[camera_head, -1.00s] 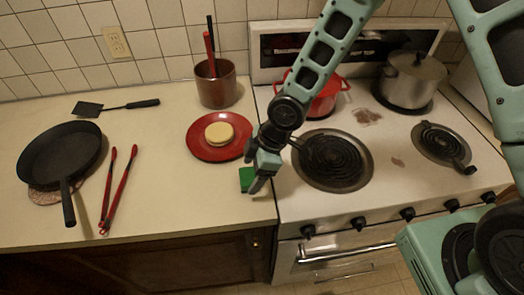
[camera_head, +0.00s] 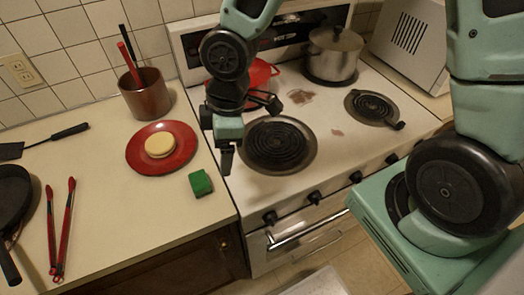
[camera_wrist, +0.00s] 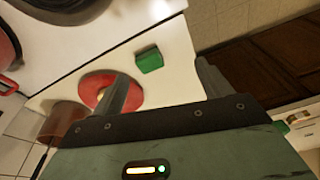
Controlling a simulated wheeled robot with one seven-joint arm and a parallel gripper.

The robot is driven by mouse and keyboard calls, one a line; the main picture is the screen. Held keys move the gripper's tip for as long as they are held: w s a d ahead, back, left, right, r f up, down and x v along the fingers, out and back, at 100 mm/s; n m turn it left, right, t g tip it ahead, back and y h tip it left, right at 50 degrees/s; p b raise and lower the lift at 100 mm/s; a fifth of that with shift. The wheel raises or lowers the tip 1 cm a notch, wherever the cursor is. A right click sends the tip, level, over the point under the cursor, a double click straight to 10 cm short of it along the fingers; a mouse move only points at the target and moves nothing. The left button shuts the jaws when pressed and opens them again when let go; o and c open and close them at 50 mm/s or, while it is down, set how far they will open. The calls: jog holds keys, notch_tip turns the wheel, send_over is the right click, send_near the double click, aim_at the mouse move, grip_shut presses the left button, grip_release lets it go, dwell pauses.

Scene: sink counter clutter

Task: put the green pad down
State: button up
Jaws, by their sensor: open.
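The green pad (camera_head: 200,183) is a small block. It rests on the counter near the stove-side edge, in front of the red plate (camera_head: 184,160). In the wrist view the green pad (camera_wrist: 149,60) lies on the pale counter beyond my fingers, with nothing gripping it. My gripper (camera_head: 226,152) is open and empty, to the right of the pad and above the boundary between counter and stove. In the wrist view my gripper (camera_wrist: 165,84) shows two fingers spread apart.
A yellow round item (camera_head: 160,146) sits on the plate. A brown pot (camera_head: 146,94) with utensils stands behind it. Red tongs (camera_head: 62,228) and a black pan (camera_head: 14,205) lie left. The stove (camera_head: 262,187) is right, with a red pot (camera_head: 262,72) and steel pot (camera_head: 333,52).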

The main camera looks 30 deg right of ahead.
jog(key=s+d+r+m+h, duration=0.1)
jog(key=s+d+r+m, duration=0.2)
jog(key=s+r+m, duration=0.4)
jog(key=s+r, duration=0.2)
jog(key=s, duration=0.4)
jog(key=shift+d+r+h, duration=0.2)
jog(key=shift+r+h, duration=0.1)
jog(key=shift+s, duration=0.1)
notch_tip(320, 180, down, 5)
jog(key=b, duration=0.4)
jog(key=shift+r+b, duration=0.15)
jog(key=shift+b, duration=0.25)
jog(key=shift+o, duration=0.4)
